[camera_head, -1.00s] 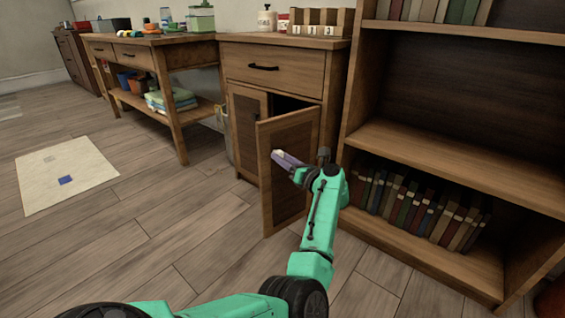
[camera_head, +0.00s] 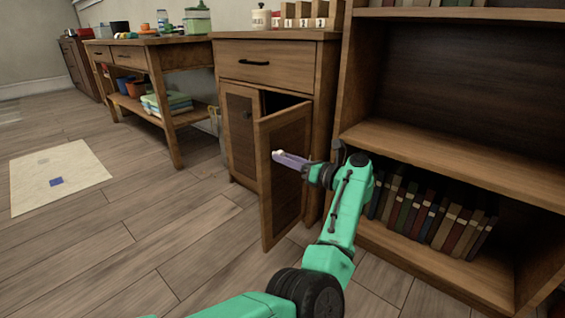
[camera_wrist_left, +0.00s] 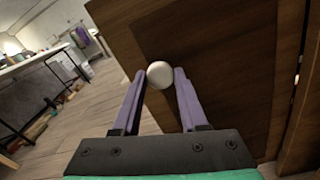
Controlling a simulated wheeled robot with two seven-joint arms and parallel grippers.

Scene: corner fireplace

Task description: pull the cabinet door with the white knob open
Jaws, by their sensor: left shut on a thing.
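The cabinet door (camera_head: 287,184) is the right door of the wooden cabinet and stands ajar, swung out toward me, with a dark gap behind its top edge. It also shows in the left wrist view (camera_wrist_left: 228,75). The white knob (camera_wrist_left: 160,74) is on that door, between the purple fingers of my left gripper (camera_wrist_left: 159,82). My left gripper (camera_head: 281,157) is shut on the knob at the door's front face. In the head view the knob is small and mostly hidden by the fingers. My right gripper is not in view.
A drawer (camera_head: 266,64) sits above the doors, and the left cabinet door (camera_head: 242,129) is closed. A bookshelf (camera_head: 440,160) with books stands close on the right. A workbench (camera_head: 165,60) is on the left. The floor in front of the door is clear, with a pale mat (camera_head: 85,190) farther left.

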